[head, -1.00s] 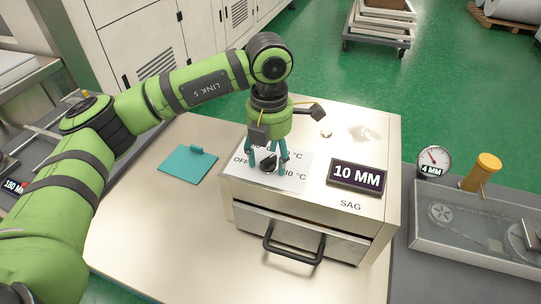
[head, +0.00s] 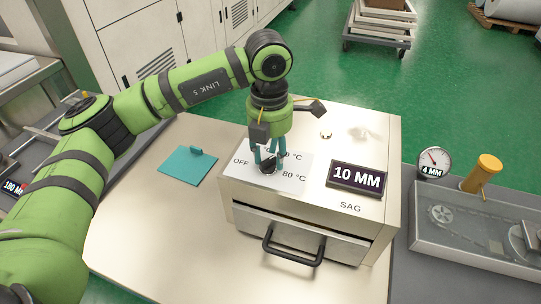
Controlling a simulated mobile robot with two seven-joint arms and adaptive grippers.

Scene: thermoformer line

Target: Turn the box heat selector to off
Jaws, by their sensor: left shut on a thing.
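The metal box (head: 295,215) stands on the pale bench. A white label plate (head: 293,186) on its top reads OFF on the left and temperatures in °C on the right. The black heat selector knob (head: 267,168) sits on this plate. My left gripper (head: 268,165) comes down from above and is shut on the knob, with teal fingers on both sides of it. The fingers partly hide the knob, so I cannot tell exactly where it points. My right gripper is not in view.
A 10 MM sign (head: 357,178) and a small round button (head: 326,135) are on the box top. A drawer handle (head: 294,246) juts from its front. A teal plate (head: 188,166) lies on the bench at left. A gauge (head: 433,162) stands at right.

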